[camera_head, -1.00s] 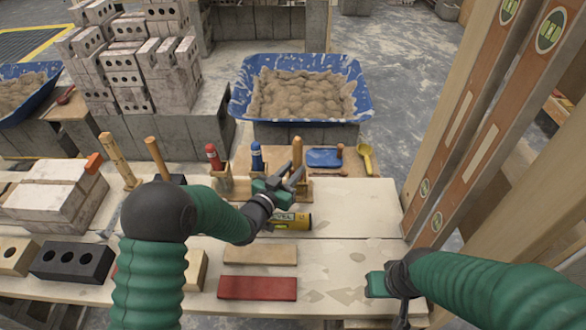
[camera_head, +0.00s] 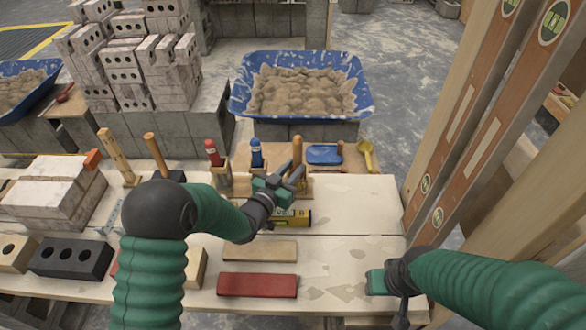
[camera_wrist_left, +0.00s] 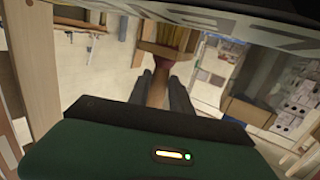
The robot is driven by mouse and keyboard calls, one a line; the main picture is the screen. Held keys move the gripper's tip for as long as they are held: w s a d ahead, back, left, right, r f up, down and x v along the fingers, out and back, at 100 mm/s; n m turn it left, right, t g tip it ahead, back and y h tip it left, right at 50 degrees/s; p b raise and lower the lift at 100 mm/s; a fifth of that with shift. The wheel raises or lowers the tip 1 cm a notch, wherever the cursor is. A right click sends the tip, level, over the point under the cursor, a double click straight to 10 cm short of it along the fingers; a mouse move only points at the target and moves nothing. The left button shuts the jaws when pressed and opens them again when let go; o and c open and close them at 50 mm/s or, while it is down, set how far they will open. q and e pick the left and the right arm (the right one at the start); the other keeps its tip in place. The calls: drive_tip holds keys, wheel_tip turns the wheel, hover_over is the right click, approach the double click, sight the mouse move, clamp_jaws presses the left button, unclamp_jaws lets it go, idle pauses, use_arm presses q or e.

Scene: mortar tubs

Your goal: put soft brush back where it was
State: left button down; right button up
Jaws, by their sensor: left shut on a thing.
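The soft brush (camera_head: 297,150) stands roughly upright near the back edge of the plank table, its wooden handle pointing up. My left gripper (camera_head: 296,176) is shut on this handle. In the left wrist view the handle (camera_wrist_left: 158,84) runs between the two dark fingers, with yellowish bristles (camera_wrist_left: 174,37) beyond a wooden piece. A wooden holder (camera_head: 302,187) shows at the brush's foot, partly hidden by the gripper; I cannot tell whether the brush rests fully in it. My right gripper (camera_head: 376,282) is low at the right, its fingers not clear.
A red-handled tool (camera_head: 213,153) and a blue-handled tool (camera_head: 257,153) stand in holders to the left. A yellow level (camera_head: 292,217) lies just in front. A blue float (camera_head: 324,154) and yellow scoop (camera_head: 366,153) lie behind. Tall levels (camera_head: 470,130) lean at right.

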use_arm(q)
drive_tip(key=c, duration=1.1)
unclamp_jaws()
drive_tip(key=shift+s, duration=0.1)
